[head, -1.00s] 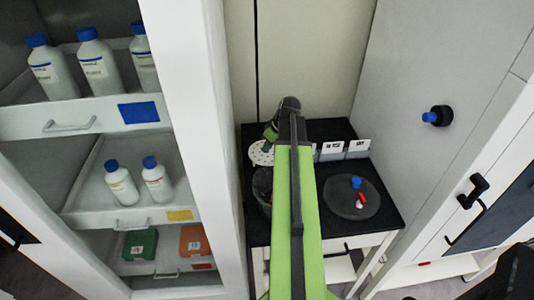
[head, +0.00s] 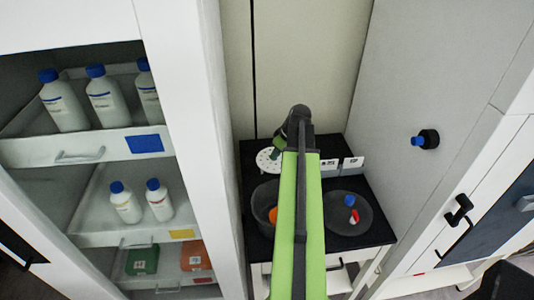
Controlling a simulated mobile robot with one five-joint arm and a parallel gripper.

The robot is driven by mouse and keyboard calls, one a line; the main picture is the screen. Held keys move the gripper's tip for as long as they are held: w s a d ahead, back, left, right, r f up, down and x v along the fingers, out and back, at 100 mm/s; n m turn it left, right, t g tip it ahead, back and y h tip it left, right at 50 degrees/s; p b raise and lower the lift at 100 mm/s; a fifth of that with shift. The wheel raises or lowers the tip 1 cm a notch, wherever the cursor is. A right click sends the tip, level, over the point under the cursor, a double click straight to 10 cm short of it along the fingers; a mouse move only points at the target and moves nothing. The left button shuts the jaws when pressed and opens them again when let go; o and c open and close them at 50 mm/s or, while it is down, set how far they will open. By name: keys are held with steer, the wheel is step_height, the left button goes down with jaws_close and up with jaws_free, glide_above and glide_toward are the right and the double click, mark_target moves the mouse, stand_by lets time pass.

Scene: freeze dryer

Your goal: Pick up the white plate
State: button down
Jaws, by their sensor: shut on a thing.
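The white plate (head: 267,161) is a round disc with small holes, seen in the head view at the left back of the black table. My gripper (head: 276,152) is shut on the plate at the end of my green arm. The arm hides part of the gripper and the plate's right side. I cannot tell the height of the plate above the table.
A dark pot (head: 262,205) with something orange inside stands in front of the plate. A dark round dish (head: 366,222) with small coloured items lies at right. White labelled blocks (head: 353,163) stand behind. A shelf of bottles (head: 104,97) is at left.

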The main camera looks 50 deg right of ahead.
steer(key=s+d+r+p, duration=0.3)
steer(key=s+d+r, duration=0.1)
steer(key=s, duration=0.2)
steer(key=shift+d+r, duration=0.15)
steer(key=shift+r, duration=0.1)
